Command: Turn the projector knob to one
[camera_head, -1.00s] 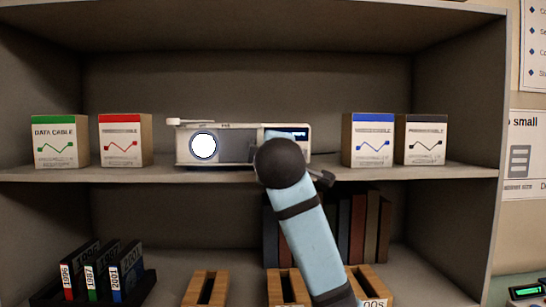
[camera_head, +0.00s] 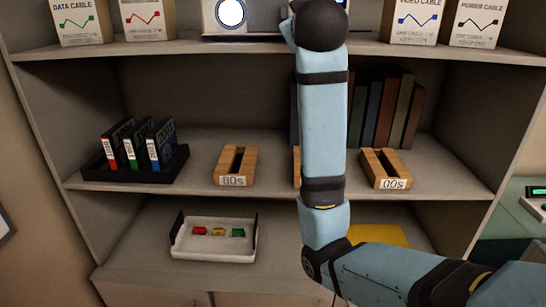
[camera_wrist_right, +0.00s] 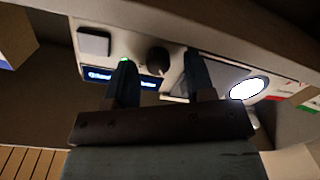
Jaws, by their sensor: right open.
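The white projector (camera_head: 268,22) is cut off by the top edge of the head view, with its bright round lens (camera_head: 230,13) at the left. In the right wrist view the projector (camera_wrist_right: 175,58) appears turned over, with a dark round knob (camera_wrist_right: 157,60), a lit blue display (camera_wrist_right: 105,76) and the lens (camera_wrist_right: 247,89). My right gripper (camera_wrist_right: 160,76) is open, its two fingers apart on either side of the knob; contact cannot be told. The knob's setting is not readable. In the head view my right arm hides the gripper and knob. My left gripper is not in view.
Cable boxes (camera_head: 80,20) (camera_head: 415,20) stand on the projector's shelf (camera_head: 180,44) at both sides. Below are a black rack of cartridges (camera_head: 135,170), wooden holders (camera_head: 235,166) and upright books (camera_head: 385,110). A white tray (camera_head: 214,250) sits lower down.

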